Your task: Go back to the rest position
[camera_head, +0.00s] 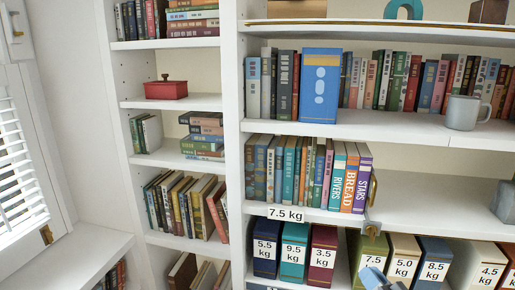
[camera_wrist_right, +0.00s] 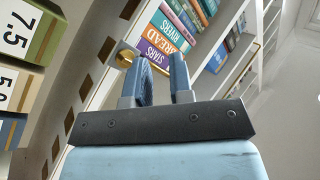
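My right gripper (camera_head: 374,277) shows at the bottom edge of the head view, in front of the lower shelf with the weight-marked boxes. In the right wrist view its two blue fingers (camera_wrist_right: 160,78) stand apart with a gap between them. I see nothing held in the gap. Beyond the fingers are a brass ring-like piece (camera_wrist_right: 124,54) and the purple STARS book (camera_wrist_right: 152,52). I cannot tell how far the fingers are from them. My left gripper is in neither view.
White shelves hold a book row ending in STARS (camera_head: 361,180), a blue box (camera_head: 320,86), a grey mug (camera_head: 463,113) and a red box (camera_head: 166,89). Boxes such as the olive 7.5 kg box (camera_head: 369,248) fill the lower shelf. The middle shelf (camera_head: 430,205) has free room right of the books.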

